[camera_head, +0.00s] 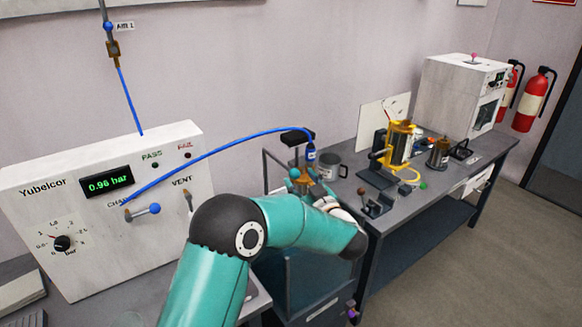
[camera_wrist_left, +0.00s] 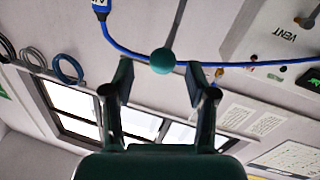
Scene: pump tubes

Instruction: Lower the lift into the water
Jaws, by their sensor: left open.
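The tank (camera_head: 318,282) stands at the near end of the bench, partly hidden by my left arm. Above it a frame carries a dark lift block (camera_head: 298,137), raised high over the tank. The water surface cannot be made out. A blue-capped part (camera_head: 311,155) hangs beside the block at the end of a blue tube (camera_head: 225,147). My left gripper (camera_head: 304,183) is just below the block. In the left wrist view its fingers are open on either side of a teal ball knob (camera_wrist_left: 163,60) on a thin rod; contact cannot be told. My right gripper is out of view.
The white Yubelcor panel (camera_head: 105,205) stands at left, reading 0.96 bar, with levers on its face. A grey mug (camera_head: 330,167), a yellow stand (camera_head: 397,145) and small tools occupy the bench to the right. The tube arches over my left arm.

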